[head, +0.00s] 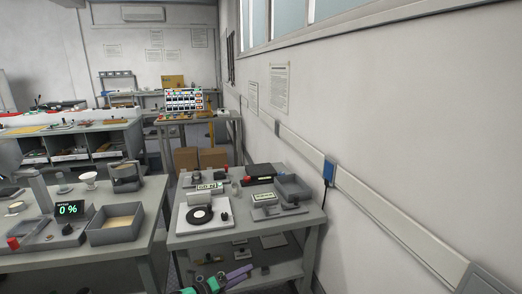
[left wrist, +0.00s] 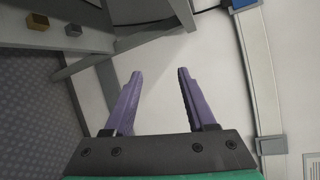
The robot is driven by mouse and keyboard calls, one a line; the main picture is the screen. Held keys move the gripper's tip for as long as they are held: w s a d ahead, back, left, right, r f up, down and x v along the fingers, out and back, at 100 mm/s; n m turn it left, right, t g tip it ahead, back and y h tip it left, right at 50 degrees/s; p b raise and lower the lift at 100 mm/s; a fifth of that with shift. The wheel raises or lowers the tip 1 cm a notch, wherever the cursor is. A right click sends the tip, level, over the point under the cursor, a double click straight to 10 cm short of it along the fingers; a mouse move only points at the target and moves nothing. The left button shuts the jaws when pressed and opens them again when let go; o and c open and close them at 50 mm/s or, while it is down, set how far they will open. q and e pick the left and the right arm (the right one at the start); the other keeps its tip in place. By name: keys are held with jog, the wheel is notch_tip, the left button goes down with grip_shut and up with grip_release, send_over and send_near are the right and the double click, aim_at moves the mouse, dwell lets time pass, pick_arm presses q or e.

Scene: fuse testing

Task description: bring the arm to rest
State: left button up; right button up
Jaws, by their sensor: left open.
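My left gripper (head: 232,277) shows at the bottom of the head view, with purple fingers and a green body, in front of the lower part of the right-hand workbench (head: 243,236). In the left wrist view its two purple fingers (left wrist: 158,97) stand wide apart with nothing between them. It is open and empty, and touches nothing that I can see. My right gripper is in neither view.
The right-hand workbench carries a white device with a black disc (head: 199,215) and a grey tray (head: 292,187). A left bench holds a green "0 %" display (head: 69,209) and a shallow bin (head: 116,224). The wall (head: 400,100) runs along the right.

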pick_arm(q)
jog(key=s+a+f+n+g+y, duration=0.1)
jog(key=s+a+f+n+y, duration=0.3)
jog(key=s+a+f+n, duration=0.6)
jog(key=s+a+f+n+y, duration=0.3)
jog(key=s+f+n+y, duration=0.3)
jog(key=f, duration=0.9)
jog(key=s+a+f+n+g, duration=0.2)
jog(key=s+f+n, duration=0.2)
jog(key=s, duration=0.7)
jog(key=s+a+f+n+g+y, duration=0.1)
jog(key=s+a+f+n+g, duration=0.1)
jog(key=s, duration=1)
jog(key=s+a+f+n+g, duration=0.3)
jog(key=s+f+n, duration=0.4)
jog(key=s, duration=0.4)
jog(key=shift+s+f+g+y, duration=0.25)
jog(key=shift+s+g+y, duration=0.15)
jog(key=shift+g, duration=0.2)
jog(key=shift+w, duration=0.1)
